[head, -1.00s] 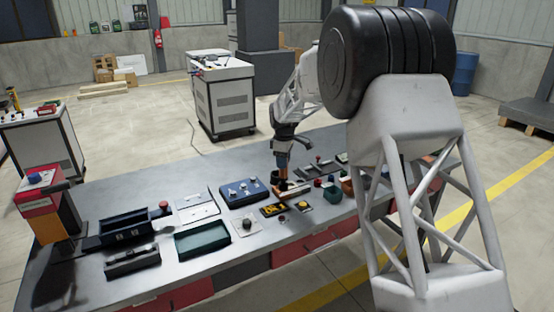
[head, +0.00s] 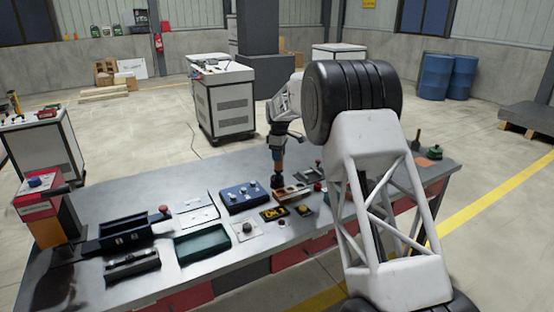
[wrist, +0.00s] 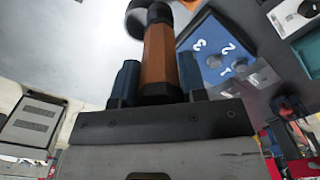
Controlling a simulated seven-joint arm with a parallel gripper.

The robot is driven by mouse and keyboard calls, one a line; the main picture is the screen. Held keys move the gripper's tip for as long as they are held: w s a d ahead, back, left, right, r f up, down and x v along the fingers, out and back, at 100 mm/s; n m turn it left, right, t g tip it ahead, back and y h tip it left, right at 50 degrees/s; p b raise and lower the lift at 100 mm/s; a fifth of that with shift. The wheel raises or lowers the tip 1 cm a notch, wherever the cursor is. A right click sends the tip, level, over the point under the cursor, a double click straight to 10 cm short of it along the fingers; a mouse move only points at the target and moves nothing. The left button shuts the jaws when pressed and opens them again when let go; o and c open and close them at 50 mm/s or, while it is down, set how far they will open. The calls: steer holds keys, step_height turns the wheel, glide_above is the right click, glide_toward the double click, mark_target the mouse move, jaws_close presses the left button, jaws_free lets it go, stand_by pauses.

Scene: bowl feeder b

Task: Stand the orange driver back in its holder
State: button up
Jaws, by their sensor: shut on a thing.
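My gripper (head: 277,158) points down above the middle of the bench. In the wrist view its two blue fingers (wrist: 157,80) are shut on the orange driver (wrist: 160,60), one on each side of its orange grip. The driver's black end (wrist: 158,14) points away from the gripper, with a dark round shape around or behind it that I cannot make out. In the head view the dark lower end of the driver (head: 277,182) is just left of a wooden tray (head: 292,193). I cannot tell whether it touches anything. I cannot clearly make out the driver's holder.
A blue block (head: 244,196), numbered in the wrist view (wrist: 225,62), lies left of the driver. A black-and-yellow plate (head: 273,213) lies in front. A teal tray (head: 202,243) and dark bins stand further left. My own arm hides part of the bench's right side.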

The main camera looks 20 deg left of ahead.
steer(key=w, duration=0.1)
steer(key=w+a, duration=0.1)
steer(key=w, duration=0.1)
steer(key=shift+w+a+f, duration=0.15)
steer(key=shift+w+a, duration=0.1)
steer(key=shift+a, duration=0.1)
steer(key=shift+f, duration=1.85)
steer(key=o, duration=1)
steer(key=shift+f, duration=0.1)
step_height(320, 180, up, 12)
steer(key=shift+r, duration=0.15)
